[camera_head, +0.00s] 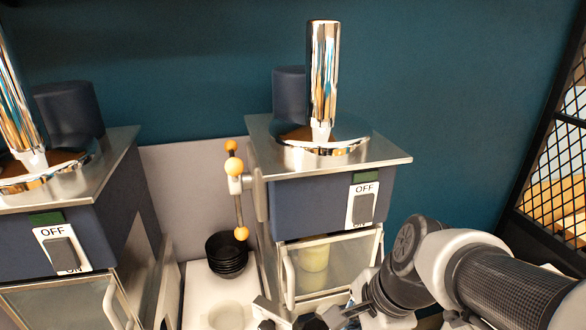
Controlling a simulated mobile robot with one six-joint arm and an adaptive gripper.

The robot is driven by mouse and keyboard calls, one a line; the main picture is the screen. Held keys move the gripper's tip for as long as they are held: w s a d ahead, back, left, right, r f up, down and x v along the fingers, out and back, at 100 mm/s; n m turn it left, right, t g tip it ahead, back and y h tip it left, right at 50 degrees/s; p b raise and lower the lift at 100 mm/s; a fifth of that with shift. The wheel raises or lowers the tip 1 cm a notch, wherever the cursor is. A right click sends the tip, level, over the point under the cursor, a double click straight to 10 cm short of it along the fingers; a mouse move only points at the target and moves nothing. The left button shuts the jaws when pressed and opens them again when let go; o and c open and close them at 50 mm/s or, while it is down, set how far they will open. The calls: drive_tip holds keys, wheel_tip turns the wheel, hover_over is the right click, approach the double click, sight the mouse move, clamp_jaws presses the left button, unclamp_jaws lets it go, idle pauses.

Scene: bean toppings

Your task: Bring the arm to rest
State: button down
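My arm comes in from the lower right, and its wrist bends down towards the bottom edge. My gripper (290,318) is at the bottom of the picture, in front of the right machine's glass-fronted compartment and low beside the white counter. It is partly cut off by the frame edge, so I cannot tell whether it is open or shut or whether it touches anything.
Two blue machines with steel tops stand left (115,235) and right (320,200), both with OFF switches. A lever with yellow knobs (234,166) stands between them. Stacked black bowls (227,262) sit on the white counter (195,285). A mesh rack (555,165) bounds the right side.

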drive_tip(key=s+d+f+n+t+h+b, duration=0.1)
drive_tip(key=s+f+n+b, duration=0.3)
drive_tip(key=f+n+b, duration=0.4)
drive_tip(key=s+d+f+n+t+h+b, duration=0.1)
drive_tip(key=s+d+f+n+b, duration=0.2)
drive_tip(key=s+f+n+b, duration=0.2)
wheel_tip(320, 180, down, 4)
drive_tip(key=n+b, duration=0.3)
drive_tip(key=b, duration=0.2)
drive_tip(key=shift+s+d+h+b, duration=0.2)
drive_tip(key=shift+s+h+b, duration=0.05)
drive_tip(key=shift+h+b, duration=0.15)
